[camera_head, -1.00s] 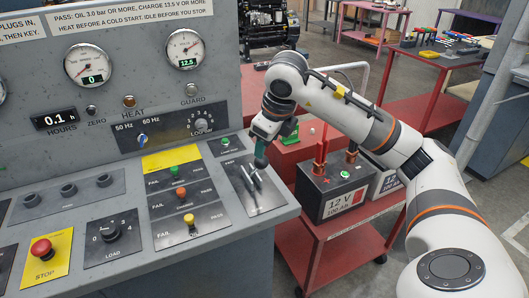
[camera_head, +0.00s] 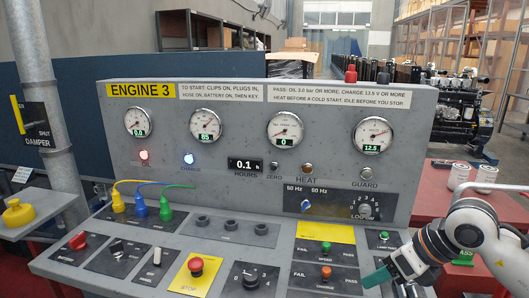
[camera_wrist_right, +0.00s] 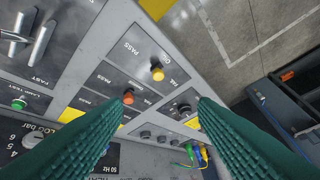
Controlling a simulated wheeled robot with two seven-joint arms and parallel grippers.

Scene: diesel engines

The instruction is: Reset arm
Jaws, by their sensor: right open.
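I cannot tell the exact gap to the panel. My left gripper is not in view.
A yellow button box (camera_head: 18,213) is at the left.

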